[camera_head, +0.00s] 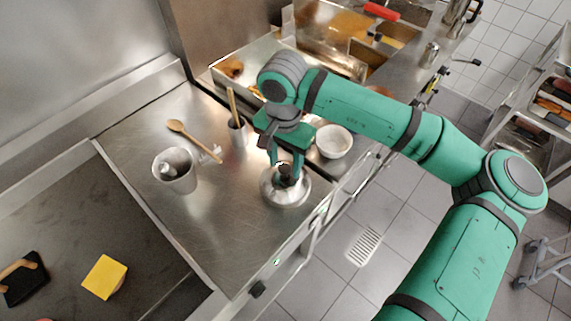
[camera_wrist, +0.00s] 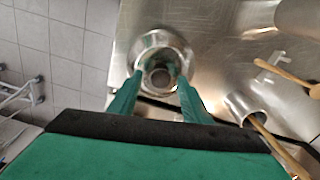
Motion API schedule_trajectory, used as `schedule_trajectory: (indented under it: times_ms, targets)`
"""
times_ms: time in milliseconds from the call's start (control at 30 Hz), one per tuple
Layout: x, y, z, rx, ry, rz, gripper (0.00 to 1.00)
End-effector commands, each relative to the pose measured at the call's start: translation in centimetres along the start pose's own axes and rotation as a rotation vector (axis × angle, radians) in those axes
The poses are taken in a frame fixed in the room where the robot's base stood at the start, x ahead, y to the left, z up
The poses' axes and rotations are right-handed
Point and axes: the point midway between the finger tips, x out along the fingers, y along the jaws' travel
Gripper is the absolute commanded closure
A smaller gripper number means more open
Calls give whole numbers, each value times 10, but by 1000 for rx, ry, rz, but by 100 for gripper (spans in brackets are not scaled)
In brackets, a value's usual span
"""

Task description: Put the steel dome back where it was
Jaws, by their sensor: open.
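The steel dome (camera_head: 287,191) is a shiny round cover with a dark knob on top. It sits on the steel counter near the front edge, in the middle of the head view. My gripper (camera_head: 286,166) is directly above it, pointing down, with its fingers on either side of the knob. In the wrist view the dome (camera_wrist: 162,50) lies at the top centre, between and beyond the two green fingertips of my gripper (camera_wrist: 160,84). The fingers are apart. Whether they touch the knob cannot be told.
A white bowl (camera_head: 333,141) is to the right. A yellow sponge-like block (camera_head: 104,277) lies on the dark surface at lower left. The counter's front middle is clear.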

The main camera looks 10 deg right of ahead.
Motion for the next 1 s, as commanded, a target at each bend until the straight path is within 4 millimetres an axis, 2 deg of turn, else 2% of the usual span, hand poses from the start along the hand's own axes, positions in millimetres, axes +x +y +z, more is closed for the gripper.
schedule_trajectory:
  times_ms: [300, 500, 700, 1000]
  targets:
    - [-63, 0, -1, 1, 4, 0, 56]
    - [-93, 0, -1, 1, 1, 0, 56]
    - [-106, 0, 0, 0, 1, 0, 56]
    - [-107, 0, 0, 0, 0, 0, 56]
